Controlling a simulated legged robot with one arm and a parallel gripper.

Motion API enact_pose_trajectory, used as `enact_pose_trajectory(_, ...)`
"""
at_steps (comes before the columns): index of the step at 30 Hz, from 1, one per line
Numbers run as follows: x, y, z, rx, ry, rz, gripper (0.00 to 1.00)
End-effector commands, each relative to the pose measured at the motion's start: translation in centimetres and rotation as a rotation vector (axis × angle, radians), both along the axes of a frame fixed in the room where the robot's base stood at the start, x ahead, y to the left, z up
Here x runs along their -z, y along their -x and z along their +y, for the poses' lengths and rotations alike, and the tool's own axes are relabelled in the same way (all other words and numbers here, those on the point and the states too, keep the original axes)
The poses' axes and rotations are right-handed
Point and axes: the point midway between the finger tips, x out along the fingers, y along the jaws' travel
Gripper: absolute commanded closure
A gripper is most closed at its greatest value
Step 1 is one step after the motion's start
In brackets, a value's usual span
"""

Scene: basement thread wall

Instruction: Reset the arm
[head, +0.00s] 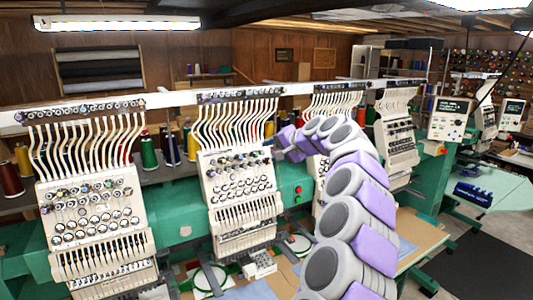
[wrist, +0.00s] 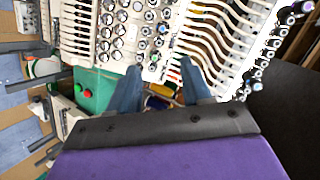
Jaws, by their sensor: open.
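My arm, grey and purple, rises from the lower right of the head view and curves up and left in front of the embroidery machine. My gripper (head: 275,143) is small at the arm's far end, near the second machine head. In the wrist view my gripper (wrist: 160,72) shows two blue-grey fingers spread apart with nothing held between them. Past the fingers are a white machine head (wrist: 125,32) and thread spools (wrist: 160,97). I cannot tell how far the fingertips are from them.
White embroidery heads (head: 242,185) stand along a green machine body (head: 180,208), with a left head (head: 95,225) nearby. Thread spools (head: 148,150) stand behind. A wooden table (head: 420,236) is at right, and a dark floor mat (head: 480,270) lies clear beyond it.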

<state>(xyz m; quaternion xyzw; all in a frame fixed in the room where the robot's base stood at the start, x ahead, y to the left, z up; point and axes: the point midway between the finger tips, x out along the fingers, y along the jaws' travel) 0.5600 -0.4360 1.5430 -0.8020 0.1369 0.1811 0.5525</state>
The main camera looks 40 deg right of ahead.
Motion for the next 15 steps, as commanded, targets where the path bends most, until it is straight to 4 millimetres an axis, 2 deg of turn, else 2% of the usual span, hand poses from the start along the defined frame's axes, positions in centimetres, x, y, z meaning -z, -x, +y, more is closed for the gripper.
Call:
enact_pose_trajectory(5, -0.38, 0.83, 0.00, 0.000, 0.000, 0.001, 0.52)
enact_pose_trajectory(15, -0.46, 0.91, -0.03, 0.000, 0.001, 0.000, 0.52)
